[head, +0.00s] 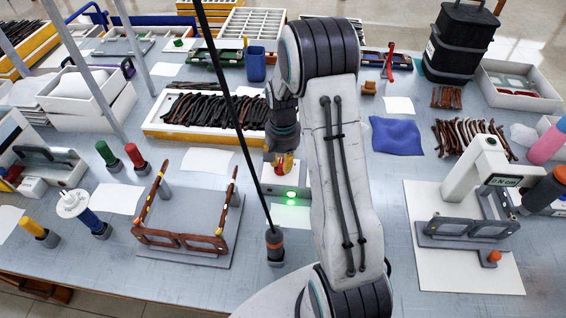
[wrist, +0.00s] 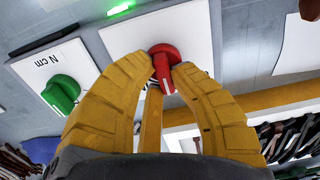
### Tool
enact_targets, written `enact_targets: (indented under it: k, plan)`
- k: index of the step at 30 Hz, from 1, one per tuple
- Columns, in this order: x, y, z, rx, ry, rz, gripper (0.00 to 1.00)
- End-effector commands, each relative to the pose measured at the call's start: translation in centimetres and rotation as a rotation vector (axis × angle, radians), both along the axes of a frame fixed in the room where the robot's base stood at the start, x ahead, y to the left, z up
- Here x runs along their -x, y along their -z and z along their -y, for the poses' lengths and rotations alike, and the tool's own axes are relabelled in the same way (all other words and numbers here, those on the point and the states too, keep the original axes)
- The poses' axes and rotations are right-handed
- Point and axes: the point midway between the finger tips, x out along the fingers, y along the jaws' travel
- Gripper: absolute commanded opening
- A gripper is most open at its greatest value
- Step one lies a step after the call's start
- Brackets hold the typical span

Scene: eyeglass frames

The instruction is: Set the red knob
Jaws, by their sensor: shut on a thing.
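The red knob (wrist: 165,60) is on a white panel (wrist: 120,38) in the wrist view, with a pale mark on its face. My gripper (wrist: 164,72) has its yellow fingertips closed on the knob from both sides. In the head view the yellow fingers of my gripper (head: 284,166) are at the panel (head: 270,186), with a bit of the red knob (head: 278,162) showing between them. My arm hides the right part of that panel. A green light (head: 291,202) glows near the panel's front edge; it also shows in the wrist view (wrist: 119,9).
A green knob (wrist: 62,92) sits on another white panel marked "N cm" beside the red one. A grey block with brown eyeglass frames (head: 190,222) stands to the left. A dark post with an orange band (head: 274,246) stands in front. A tray of dark temples (head: 205,118) lies behind.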

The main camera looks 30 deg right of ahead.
Motion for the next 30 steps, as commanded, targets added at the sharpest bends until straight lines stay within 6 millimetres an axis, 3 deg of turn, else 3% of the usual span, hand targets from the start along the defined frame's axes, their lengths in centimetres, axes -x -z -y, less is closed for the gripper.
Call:
enact_targets:
  k: [12, 13, 21, 30]
  plan:
    - [0.09, 0.1, -0.03, -0.001, -0.007, -0.003, 0.0]
    - [0.09, 0.1, -0.03, -0.001, -0.006, -0.003, 0.21]
    - [0.04, 0.06, -0.01, 0.0, -0.006, -0.002, 0.45]
    - [-0.01, -0.11, 0.0, 0.0, -0.006, 0.0, 0.46]
